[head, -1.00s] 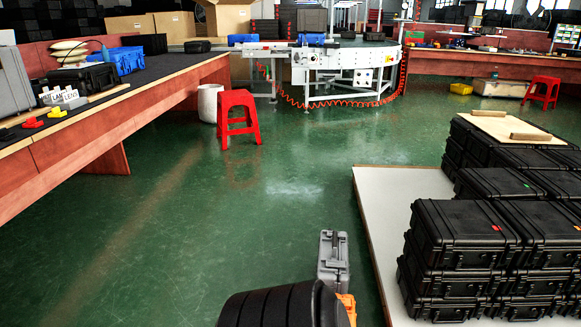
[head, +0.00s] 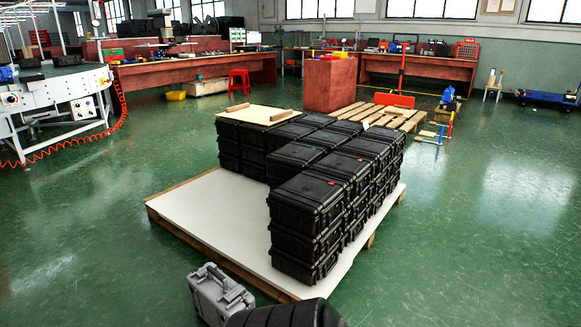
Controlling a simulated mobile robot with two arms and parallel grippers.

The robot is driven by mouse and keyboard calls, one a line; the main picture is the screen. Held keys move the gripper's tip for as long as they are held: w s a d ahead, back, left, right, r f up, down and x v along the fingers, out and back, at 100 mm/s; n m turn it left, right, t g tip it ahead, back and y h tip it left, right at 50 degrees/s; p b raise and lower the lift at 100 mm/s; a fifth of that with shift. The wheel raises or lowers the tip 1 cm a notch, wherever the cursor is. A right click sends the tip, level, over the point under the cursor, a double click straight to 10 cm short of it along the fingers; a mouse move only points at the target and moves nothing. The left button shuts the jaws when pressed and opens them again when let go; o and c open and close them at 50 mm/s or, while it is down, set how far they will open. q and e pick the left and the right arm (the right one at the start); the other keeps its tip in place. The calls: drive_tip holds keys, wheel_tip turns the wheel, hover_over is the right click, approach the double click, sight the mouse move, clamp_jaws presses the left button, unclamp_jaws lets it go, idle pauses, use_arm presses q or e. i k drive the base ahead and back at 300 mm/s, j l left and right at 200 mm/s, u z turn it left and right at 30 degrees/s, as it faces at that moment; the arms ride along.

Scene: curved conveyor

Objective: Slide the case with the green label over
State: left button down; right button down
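The case with the green label (head: 297,158) is a black hard case with ribbed edges. It sits on top of a stack in the middle of the block of black cases on the pallet (head: 190,214), its small green label on top. A red-label case (head: 306,190) stands in front of it and an orange-label case (head: 343,167) to its right. Other cases hide its lower sides. Neither of my grippers can be made out in the head view.
A grey object with a handle (head: 218,292) shows beside the pallet's near edge, partly hidden by a black ribbed shape. A board with wooden strips (head: 262,114) tops the rear cases. Left is a white curved conveyor (head: 70,90). Floor around the pallet is mostly clear.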

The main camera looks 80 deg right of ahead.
sight(285, 162)
drive_tip(key=i+l+z, duration=0.35)
drive_tip(key=i, duration=0.25)
drive_tip(key=i+z, duration=0.35)
drive_tip(key=i, duration=0.25)
drive_tip(key=i+j+z, duration=0.1)
drive_tip(key=i+z, duration=0.3)
drive_tip(key=i, duration=0.2)
drive_tip(key=i+l+z, duration=0.1)
drive_tip(key=i+z, duration=0.7)
drive_tip(key=i+j+z, duration=0.25)
drive_tip(key=i+z, duration=0.2)
drive_tip(key=i+j+z, duration=0.4)
drive_tip(key=i, duration=0.15)
drive_tip(key=i+l+z, duration=0.1)
drive_tip(key=i+z, duration=0.5)
drive_tip(key=z, duration=0.2)
drive_tip(key=i+z, duration=0.3)
drive_tip(key=z, duration=0.15)
drive_tip(key=i+j+z, duration=0.2)
drive_tip(key=z, duration=0.2)
